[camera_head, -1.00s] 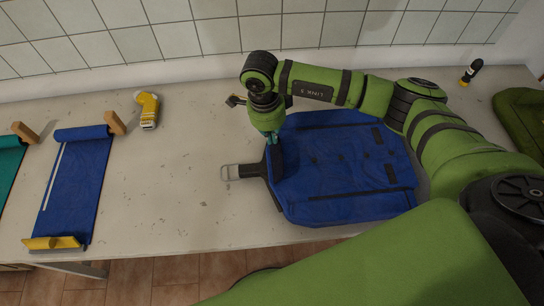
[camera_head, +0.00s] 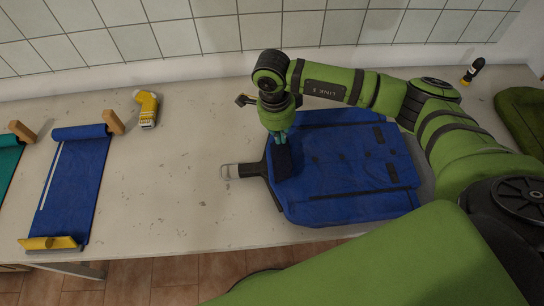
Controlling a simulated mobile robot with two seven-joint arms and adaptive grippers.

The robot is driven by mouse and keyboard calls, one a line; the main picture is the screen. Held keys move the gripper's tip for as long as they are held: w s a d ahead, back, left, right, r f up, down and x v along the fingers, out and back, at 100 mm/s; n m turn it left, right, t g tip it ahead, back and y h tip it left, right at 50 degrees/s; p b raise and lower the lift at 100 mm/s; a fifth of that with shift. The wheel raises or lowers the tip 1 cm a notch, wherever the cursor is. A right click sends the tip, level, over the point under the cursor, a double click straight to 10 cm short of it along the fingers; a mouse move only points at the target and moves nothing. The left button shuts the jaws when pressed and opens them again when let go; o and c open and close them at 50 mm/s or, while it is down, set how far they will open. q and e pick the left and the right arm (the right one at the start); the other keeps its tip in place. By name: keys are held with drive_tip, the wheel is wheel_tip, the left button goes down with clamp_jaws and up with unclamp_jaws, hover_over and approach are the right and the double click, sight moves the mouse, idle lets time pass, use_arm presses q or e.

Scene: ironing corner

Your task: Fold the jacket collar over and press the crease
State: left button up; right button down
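The blue jacket (camera_head: 345,165) lies flat on a dark board on the table, with its collar end (camera_head: 281,160) towards the left. The collar shows as a darker blue flap there, partly hidden by my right gripper. My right gripper (camera_head: 281,138) points down over the collar end, and its teal fingertips are at the flap. The fingers are small and close together, so I cannot tell whether they hold the cloth. My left gripper is not in view.
A dark-handled tool (camera_head: 472,71) and green cloth (camera_head: 522,115) are at right. The table (camera_head: 165,190) between is clear.

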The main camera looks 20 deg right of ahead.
drive_tip(key=shift+d+f+b, duration=0.2)
drive_tip(key=shift+f+b, duration=0.05)
drive_tip(key=shift+b, duration=0.05)
drive_tip(key=shift+s+d+f, duration=0.1)
drive_tip(key=shift+d+f, duration=0.05)
drive_tip(key=shift+d, duration=0.15)
drive_tip(key=shift+s+d+f+b, duration=0.15)
drive_tip(key=shift+f+b, duration=0.25)
drive_tip(key=shift+b, duration=0.2)
drive_tip(key=shift+d+f, duration=0.1)
drive_tip(key=shift+f, duration=0.05)
drive_tip(key=shift+d, duration=0.1)
